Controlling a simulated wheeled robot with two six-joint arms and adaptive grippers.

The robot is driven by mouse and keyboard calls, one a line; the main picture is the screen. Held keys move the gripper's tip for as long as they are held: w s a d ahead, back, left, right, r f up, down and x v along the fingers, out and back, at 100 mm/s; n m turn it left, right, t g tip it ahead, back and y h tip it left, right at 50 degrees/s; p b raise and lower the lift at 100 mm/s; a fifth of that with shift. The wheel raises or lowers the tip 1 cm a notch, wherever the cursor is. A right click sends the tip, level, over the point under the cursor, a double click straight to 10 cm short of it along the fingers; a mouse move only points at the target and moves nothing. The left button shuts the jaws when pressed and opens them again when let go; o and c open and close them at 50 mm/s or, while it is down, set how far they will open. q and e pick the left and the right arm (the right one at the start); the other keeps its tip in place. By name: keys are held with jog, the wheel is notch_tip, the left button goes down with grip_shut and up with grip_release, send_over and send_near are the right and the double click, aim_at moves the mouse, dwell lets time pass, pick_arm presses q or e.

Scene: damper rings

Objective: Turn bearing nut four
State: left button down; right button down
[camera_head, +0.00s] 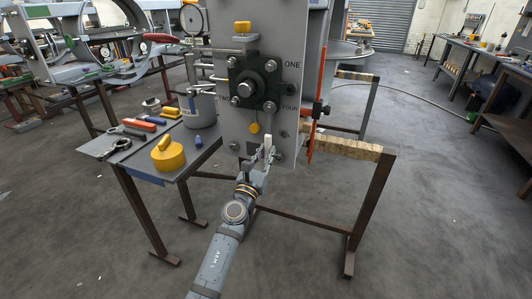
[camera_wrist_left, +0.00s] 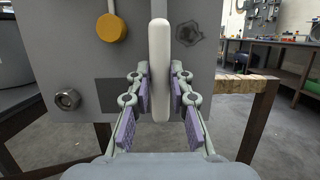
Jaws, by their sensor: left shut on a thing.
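A grey upright plate carries a dark bearing housing (camera_head: 254,82) with several nuts at its corners. Bearing nut four (camera_head: 270,107) is at the lower right corner, beside the printed word FOUR. My left gripper (camera_head: 264,163) is below that nut, in front of the plate's lower part. In the left wrist view, its two fingers (camera_wrist_left: 160,95) stand on both sides of an upright pale bar (camera_wrist_left: 159,60) and are shut on it. The bar's upper end rises above the fingers; what it joins behind is hidden. My right gripper is not in view.
A yellow cap (camera_head: 254,127) hangs on the plate left of the bar. A side table (camera_head: 120,157) at left holds tools, a yellow pot (camera_head: 168,154) and a grey bucket (camera_head: 199,108). A rusty frame (camera_head: 368,205) stands at right. The floor in front is clear.

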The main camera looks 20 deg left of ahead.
pick_arm(q)
jog(key=shift+s+r+p, duration=0.2)
jog(key=shift+p, duration=0.15)
jog(key=shift+f, duration=0.1)
jog(key=shift+s, duration=0.1)
jog(key=shift+s, duration=0.6)
dwell(0.4)
jog(key=shift+s+a+p, duration=0.15)
jog(key=shift+s+p, duration=0.15)
jog(key=shift+s, duration=1.2)
